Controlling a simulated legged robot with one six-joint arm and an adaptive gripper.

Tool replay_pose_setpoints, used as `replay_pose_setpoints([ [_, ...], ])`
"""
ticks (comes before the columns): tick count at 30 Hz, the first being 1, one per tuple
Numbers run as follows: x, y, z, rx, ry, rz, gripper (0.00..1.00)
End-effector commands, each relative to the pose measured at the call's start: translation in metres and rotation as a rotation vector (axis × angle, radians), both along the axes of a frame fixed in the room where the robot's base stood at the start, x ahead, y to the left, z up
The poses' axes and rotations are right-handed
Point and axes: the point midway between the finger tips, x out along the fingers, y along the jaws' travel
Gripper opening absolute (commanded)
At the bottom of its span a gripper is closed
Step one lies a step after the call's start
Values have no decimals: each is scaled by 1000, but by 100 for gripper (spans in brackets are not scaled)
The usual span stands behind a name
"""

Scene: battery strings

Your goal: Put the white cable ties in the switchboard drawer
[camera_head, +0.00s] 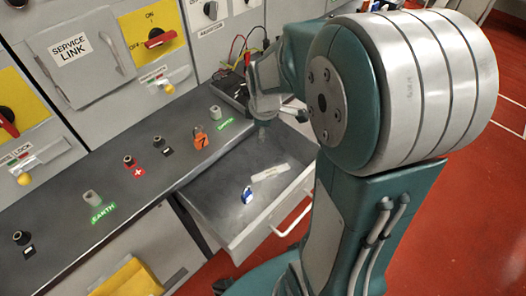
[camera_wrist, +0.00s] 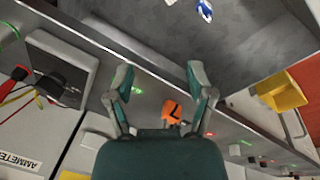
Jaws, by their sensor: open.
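The switchboard drawer (camera_head: 262,224) is pulled out below the grey ledge, and its grey inside also shows in the wrist view (camera_wrist: 245,50). A flat white strip-like bundle (camera_head: 270,172), which looks like the white cable ties, lies on the drawer floor near its right side. A bit of white shows at the top edge of the wrist view (camera_wrist: 169,2). My gripper (camera_head: 264,126) is above the back of the drawer, apart from the bundle. In the wrist view its two fingers (camera_wrist: 160,76) are spread with nothing between them.
A small blue and white item (camera_head: 247,195) lies in the drawer beside the bundle. An orange padlock-like tag (camera_head: 201,138) and several terminals stand on the ledge. A black box with leads (camera_head: 232,88) is behind my gripper. A yellow cloth-like thing (camera_head: 132,280) is at lower left.

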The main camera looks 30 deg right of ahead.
Motion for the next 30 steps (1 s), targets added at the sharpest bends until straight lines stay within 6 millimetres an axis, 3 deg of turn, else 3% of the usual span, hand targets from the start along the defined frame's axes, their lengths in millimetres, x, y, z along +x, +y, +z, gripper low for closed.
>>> replay_pose_setpoints([
  [1,-8,8,18,7,-32,-54,69],
  [6,-40,31,62,60,-111,-271,69],
  [15,-109,64,116,206,-242,-644,69],
  [22,-152,78,131,325,-301,-864,69],
  [30,-161,80,133,353,-308,-919,69],
])
